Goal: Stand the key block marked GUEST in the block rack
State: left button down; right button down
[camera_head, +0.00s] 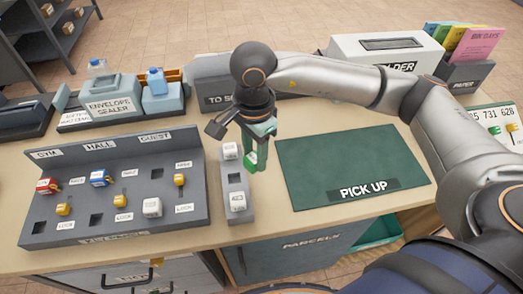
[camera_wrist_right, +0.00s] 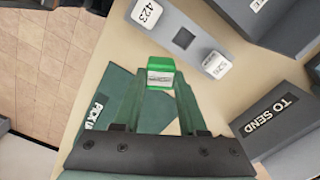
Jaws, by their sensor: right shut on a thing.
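My right gripper (camera_head: 259,150) is shut on a green block (camera_wrist_right: 160,77) with a white label. The label is too small to read. In the head view the green block (camera_head: 250,161) hangs just right of a narrow grey block rack (camera_head: 236,216). My left gripper is not in view.
A sloped grey panel (camera_head: 120,220) marked GYM, HALL and GUEST stands at left with red, blue and white blocks and yellow keys. A green PICK UP mat (camera_head: 345,155) lies at right, bare. TO SEND (camera_wrist_right: 275,120) and FOLDER boxes stand behind.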

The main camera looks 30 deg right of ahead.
jog(key=m, duration=0.2)
jog(key=a+m, duration=0.1)
jog(key=m, duration=0.4)
jog(key=shift+w+a+r+p, duration=0.15)
jog(key=shift+w+a+p, duration=0.15)
jog(key=shift+w, duration=0.1)
jog(key=shift+w+a+f+m, duration=0.3)
jog(key=shift+a+f+m, duration=0.25)
jog(key=shift+m, duration=2.25)
jog(key=shift+w+a+f+m, duration=0.3)
jog(key=shift+f+m, duration=0.3)
jog(key=shift+m, duration=2.2)
jog(key=shift+w+a+f+m, duration=0.25)
jog(key=shift+a+f+m, duration=0.3)
jog(key=shift+m, duration=2.25)
jog(key=shift+f+b, duration=0.15)
jog(key=shift+b, duration=0.25)
jog(key=shift+f, duration=0.1)
jog(key=shift+b, duration=0.3)
jog(key=shift+f+b, duration=0.75)
